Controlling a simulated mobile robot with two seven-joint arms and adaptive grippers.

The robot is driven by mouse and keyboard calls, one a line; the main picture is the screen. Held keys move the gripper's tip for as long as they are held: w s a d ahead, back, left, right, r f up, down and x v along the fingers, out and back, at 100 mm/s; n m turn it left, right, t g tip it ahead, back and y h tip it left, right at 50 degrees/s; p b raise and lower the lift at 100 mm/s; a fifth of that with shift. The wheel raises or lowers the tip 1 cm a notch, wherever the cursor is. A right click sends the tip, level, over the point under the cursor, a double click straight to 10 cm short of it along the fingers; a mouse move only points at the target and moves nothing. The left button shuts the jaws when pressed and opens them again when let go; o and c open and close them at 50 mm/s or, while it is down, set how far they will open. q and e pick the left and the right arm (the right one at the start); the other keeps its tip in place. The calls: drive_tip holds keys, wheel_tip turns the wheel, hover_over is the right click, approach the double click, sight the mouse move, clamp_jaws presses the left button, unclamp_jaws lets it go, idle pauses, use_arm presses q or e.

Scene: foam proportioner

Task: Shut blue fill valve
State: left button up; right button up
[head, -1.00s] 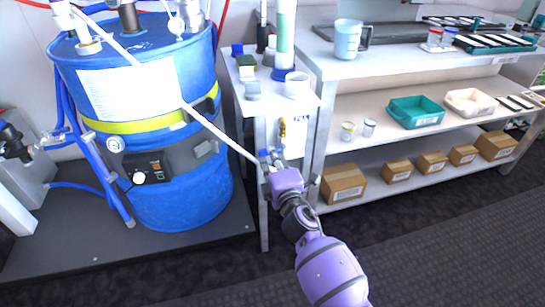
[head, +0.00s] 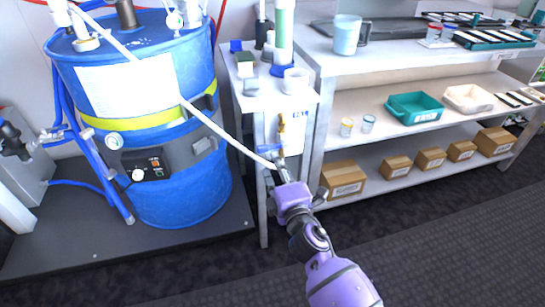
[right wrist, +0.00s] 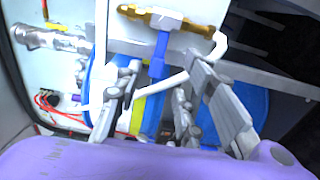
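The blue fill valve shows as a brass body (right wrist: 165,18) with a blue T-shaped handle (right wrist: 159,55) in the right wrist view. In the head view its blue handle (head: 268,151) is at the side of the narrow white stand, below a brass fitting. My right gripper (right wrist: 160,75) is open, with one finger on each side of the handle's lower end. I see gaps between the fingers and the handle; contact cannot be told. In the head view my right gripper (head: 281,172) partly hides the valve. My left gripper is not in view.
A white hose (head: 225,137) runs from the blue drum (head: 185,190) to the valve area. The stand (head: 264,105) holds small containers. A shelf bench (head: 385,70) with cups, trays and cardboard boxes (head: 343,180) is close on the right. Dark floor (head: 440,240) is clear in front.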

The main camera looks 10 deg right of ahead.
drive_tip(key=s, duration=0.6)
drive_tip(key=shift+d, duration=0.1)
idle(0.3)
